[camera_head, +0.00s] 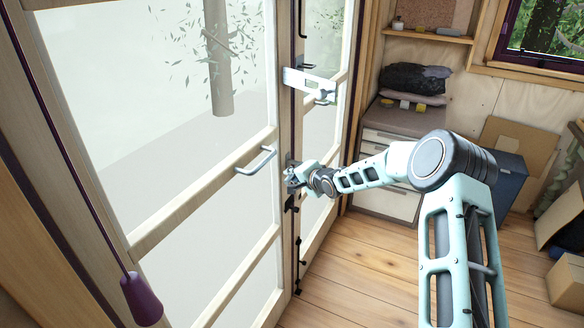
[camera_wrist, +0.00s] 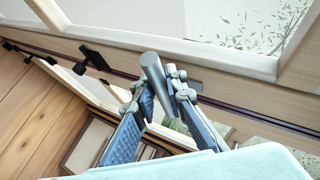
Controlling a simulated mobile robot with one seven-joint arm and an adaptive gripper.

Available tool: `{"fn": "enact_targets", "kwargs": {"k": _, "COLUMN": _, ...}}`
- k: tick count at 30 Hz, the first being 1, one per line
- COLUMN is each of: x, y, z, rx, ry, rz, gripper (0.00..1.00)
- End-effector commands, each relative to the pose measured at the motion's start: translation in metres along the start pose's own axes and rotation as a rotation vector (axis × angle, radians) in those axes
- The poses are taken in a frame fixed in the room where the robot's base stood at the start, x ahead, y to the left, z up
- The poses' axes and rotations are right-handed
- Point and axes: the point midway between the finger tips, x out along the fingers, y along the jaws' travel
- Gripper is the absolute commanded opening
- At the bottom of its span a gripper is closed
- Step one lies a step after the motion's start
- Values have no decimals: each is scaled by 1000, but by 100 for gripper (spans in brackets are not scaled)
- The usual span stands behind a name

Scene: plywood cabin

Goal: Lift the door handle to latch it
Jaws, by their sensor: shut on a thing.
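The door handle is a grey rounded bar (camera_wrist: 153,70) in the wrist view, on the wooden door stile. My gripper (camera_wrist: 161,88) has one finger on each side of the bar and is shut on it. In the head view, my gripper (camera_head: 292,178) is at the edge of the large glazed door (camera_head: 150,222), beside the dark seam between two glazed panels. There my gripper mostly hides the handle, so its exact tilt cannot be told.
A silver pull handle (camera_head: 256,160) sticks out of the door left of my gripper. A white bracket (camera_head: 309,83) spans the seam above. A drawer cabinet (camera_head: 386,203) stands behind my arm. Cardboard boxes (camera_head: 567,283) stand at the right. Wooden floor (camera_head: 360,280) is open below.

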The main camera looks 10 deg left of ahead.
Motion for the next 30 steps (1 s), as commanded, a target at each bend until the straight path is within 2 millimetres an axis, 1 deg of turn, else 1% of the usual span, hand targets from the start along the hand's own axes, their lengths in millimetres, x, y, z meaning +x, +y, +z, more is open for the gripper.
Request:
{"fn": "enact_targets", "kwargs": {"k": 1, "x": -2, "y": -4, "z": -2, "rx": 10, "ry": -4, "rz": 3, "gripper": 0}}
{"fn": "enact_targets", "kwargs": {"k": 23, "x": -1, "y": -4, "z": -2, "rx": 33, "ry": -23, "rz": 15, "gripper": 0}}
{"fn": "enact_targets", "kwargs": {"k": 24, "x": -1, "y": -4, "z": -2, "rx": 33, "ry": -22, "rz": 15, "gripper": 15}}
{"fn": "enact_targets", "kwargs": {"k": 28, "x": -1, "y": -4, "z": -2, "rx": 32, "ry": -23, "rz": 15, "gripper": 29}}
{"fn": "enact_targets", "kwargs": {"k": 30, "x": -1, "y": -3, "z": -1, "rx": 32, "ry": -23, "rz": 16, "gripper": 30}}
